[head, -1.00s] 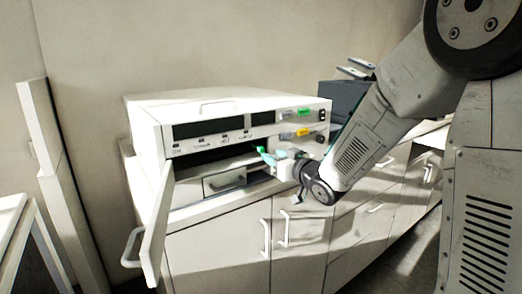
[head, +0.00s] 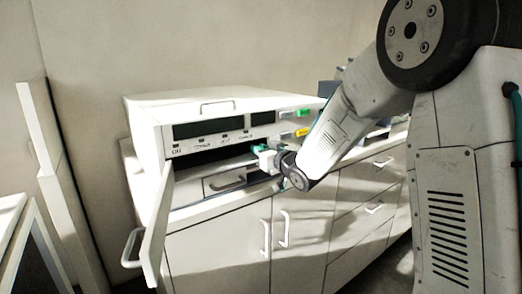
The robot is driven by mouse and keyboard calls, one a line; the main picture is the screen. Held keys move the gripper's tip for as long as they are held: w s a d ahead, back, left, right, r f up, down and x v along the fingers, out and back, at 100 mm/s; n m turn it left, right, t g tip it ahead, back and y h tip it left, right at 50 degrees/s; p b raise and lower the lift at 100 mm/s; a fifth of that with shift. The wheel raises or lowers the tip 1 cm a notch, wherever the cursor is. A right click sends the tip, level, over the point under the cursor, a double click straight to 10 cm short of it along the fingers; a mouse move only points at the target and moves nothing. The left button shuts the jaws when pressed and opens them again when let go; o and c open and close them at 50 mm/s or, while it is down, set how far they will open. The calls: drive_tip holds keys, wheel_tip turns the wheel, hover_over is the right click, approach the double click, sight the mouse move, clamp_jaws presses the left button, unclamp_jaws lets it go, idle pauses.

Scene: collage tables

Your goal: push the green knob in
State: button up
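The white box-shaped machine (head: 215,106) stands on the cabinet top with its front panel facing me. A green knob or button (head: 304,113) is at the upper right of that panel, with a yellow one (head: 302,132) below it. How far the green one sticks out is too small to tell. My gripper (head: 259,149), with teal fingertips, is in front of the machine's lower opening. It is left of and below the green knob and apart from it. My wrist hides the lower right of the panel. The finger gap does not show clearly.
The machine's door (head: 156,225) hangs open at the left. A drawer with a handle (head: 228,181) sits inside the lower opening. Cabinets with handles (head: 283,228) run below and to the right. A dark box stands behind my arm.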

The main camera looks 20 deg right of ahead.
clamp_jaws()
drive_tip(key=shift+x, duration=1.85)
drive_tip(key=o, duration=0.8)
unclamp_jaws()
drive_tip(key=v, duration=0.7)
drive_tip(key=shift+s, duration=0.4)
